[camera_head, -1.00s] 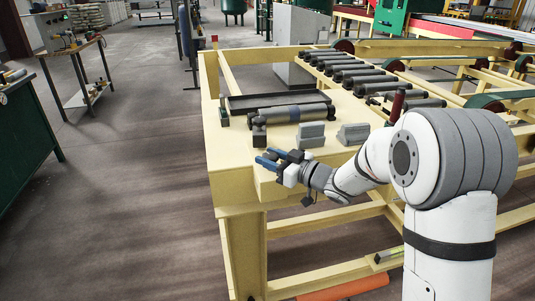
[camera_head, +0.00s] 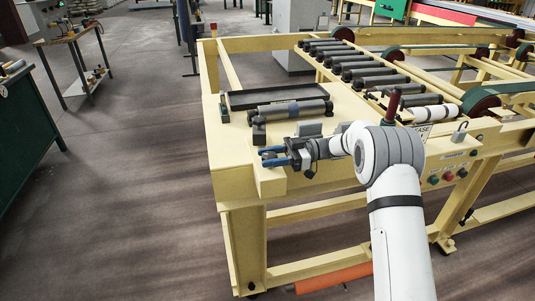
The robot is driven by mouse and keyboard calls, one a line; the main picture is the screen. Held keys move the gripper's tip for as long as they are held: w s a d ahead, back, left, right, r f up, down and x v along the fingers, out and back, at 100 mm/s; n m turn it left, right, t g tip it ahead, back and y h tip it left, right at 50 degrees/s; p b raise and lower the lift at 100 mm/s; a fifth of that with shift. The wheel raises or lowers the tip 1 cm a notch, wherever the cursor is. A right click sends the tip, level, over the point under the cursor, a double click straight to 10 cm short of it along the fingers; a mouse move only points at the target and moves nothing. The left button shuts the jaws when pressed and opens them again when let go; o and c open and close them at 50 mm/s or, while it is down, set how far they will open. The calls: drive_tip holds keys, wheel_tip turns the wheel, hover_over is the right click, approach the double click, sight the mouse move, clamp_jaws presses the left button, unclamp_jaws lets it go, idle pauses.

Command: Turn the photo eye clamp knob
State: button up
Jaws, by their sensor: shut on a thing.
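My gripper (camera_head: 265,157), with blue fingers, is at the near left corner of the yellow conveyor frame (camera_head: 232,180). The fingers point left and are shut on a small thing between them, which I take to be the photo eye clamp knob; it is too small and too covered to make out. A small dark upright block (camera_head: 258,131), perhaps the photo eye or its bracket, stands just behind the fingers. I cannot tell whether the fingers touch it.
A dark roller (camera_head: 290,110) lies behind, before a black tray (camera_head: 275,97). A grey block (camera_head: 309,129) stands beside my wrist. Several rollers (camera_head: 375,71) line the conveyor. A control panel with buttons (camera_head: 448,177) is at right.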

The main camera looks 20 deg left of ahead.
drive_tip(key=shift+s+f+n+g+h, duration=0.1)
drive_tip(key=shift+f+n+g+h, duration=0.05)
drive_tip(key=shift+n+g+h, duration=0.55)
drive_tip(key=shift+g, duration=0.4)
drive_tip(key=o, duration=1)
drive_tip(key=shift+c, duration=0.2)
drive_tip(key=v, duration=0.8)
drive_tip(key=shift+s, duration=0.1)
